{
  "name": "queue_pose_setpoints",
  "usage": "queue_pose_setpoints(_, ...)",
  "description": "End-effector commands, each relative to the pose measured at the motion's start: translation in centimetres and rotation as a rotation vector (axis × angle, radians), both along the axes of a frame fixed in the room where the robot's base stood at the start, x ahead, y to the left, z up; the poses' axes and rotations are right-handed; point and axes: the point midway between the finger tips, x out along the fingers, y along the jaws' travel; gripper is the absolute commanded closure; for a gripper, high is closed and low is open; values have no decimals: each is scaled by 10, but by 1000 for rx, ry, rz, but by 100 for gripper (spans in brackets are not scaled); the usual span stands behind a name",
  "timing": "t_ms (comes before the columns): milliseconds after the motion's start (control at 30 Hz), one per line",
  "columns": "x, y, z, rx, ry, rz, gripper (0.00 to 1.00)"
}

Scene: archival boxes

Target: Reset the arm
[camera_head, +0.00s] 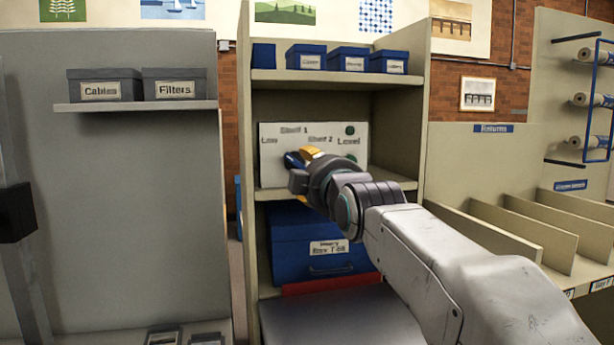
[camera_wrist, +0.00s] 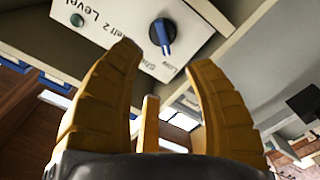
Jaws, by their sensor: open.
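My gripper (camera_head: 303,157) is stretched out in front of a white control panel (camera_head: 350,133) on the middle level of the shelf unit. The panel is lettered "Shelf 1", "Shelf 2", "Low" and "Level". In the wrist view my gripper (camera_wrist: 168,75) has its yellow fingers spread, with nothing between them. A blue knob (camera_wrist: 162,32) on the panel shows beyond the fingers and apart from them. In the head view the knob (camera_head: 292,160) is mostly hidden by my gripper. A green button (camera_wrist: 76,20) sits on the panel as well.
A large blue box (camera_head: 290,247) with a label stands below the panel, with a red strip (camera_head: 330,284) at its front. Small blue boxes (camera_head: 306,57) stand above. Grey boxes (camera_head: 104,86) sit on a left shelf. Slanted dividers (camera_head: 525,226) are at right.

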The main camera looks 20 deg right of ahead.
Motion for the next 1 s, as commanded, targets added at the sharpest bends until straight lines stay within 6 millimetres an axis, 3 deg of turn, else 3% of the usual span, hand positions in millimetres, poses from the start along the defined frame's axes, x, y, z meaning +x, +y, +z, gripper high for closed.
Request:
queue_pose_setpoints(167, -8, 0, 0, 38, 55, -1, 52)
queue_pose_setpoints(367, -39, -1, -17, 176, 257, -23, 52)
queue_pose_setpoints(567, -97, -1, -49, 355, 521, -97, 52)
queue_pose_setpoints(1000, -258, -1, -103, 666, 1012, -393, 52)
